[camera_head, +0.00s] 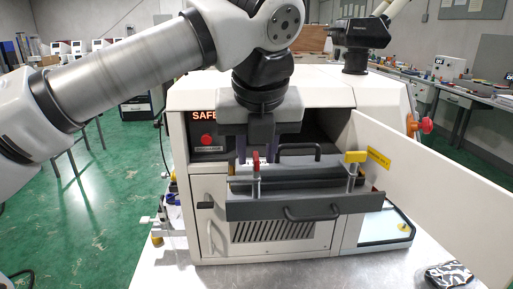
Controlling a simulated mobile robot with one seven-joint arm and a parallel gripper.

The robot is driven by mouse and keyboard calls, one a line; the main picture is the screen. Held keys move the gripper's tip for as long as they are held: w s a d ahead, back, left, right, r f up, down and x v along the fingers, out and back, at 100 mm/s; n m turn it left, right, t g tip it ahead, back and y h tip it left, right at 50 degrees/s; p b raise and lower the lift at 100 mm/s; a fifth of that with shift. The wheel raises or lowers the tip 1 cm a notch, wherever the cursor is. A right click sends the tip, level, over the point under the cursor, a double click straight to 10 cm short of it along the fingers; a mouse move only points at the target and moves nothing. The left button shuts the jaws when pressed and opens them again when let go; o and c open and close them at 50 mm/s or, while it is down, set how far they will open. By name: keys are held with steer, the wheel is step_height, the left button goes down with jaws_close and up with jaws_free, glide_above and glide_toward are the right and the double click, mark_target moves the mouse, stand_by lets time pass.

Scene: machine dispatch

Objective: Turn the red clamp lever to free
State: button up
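The red clamp lever (256,160) stands upright on a metal post at the left of the grey drawer-like fixture (300,207) on the front of the white machine. My gripper (262,150) hangs from above, just over and behind the red lever. Its dark housing hides most of the fingers, so I cannot tell their spacing or whether they touch the lever. A yellow clamp lever (356,157) sits on a second post at the right of the fixture, lying roughly sideways.
The machine's white door (435,195) stands open at the right. A red button (206,140) is on the panel beside a lit "SAFE" sign (203,116). Black handles (312,212) stick out of the fixture. A patterned dark object (448,274) lies on the table at front right.

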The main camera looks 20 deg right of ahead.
steer(key=p+v, duration=0.5)
steer(key=v, duration=0.9)
steer(key=shift+w+f, duration=0.15)
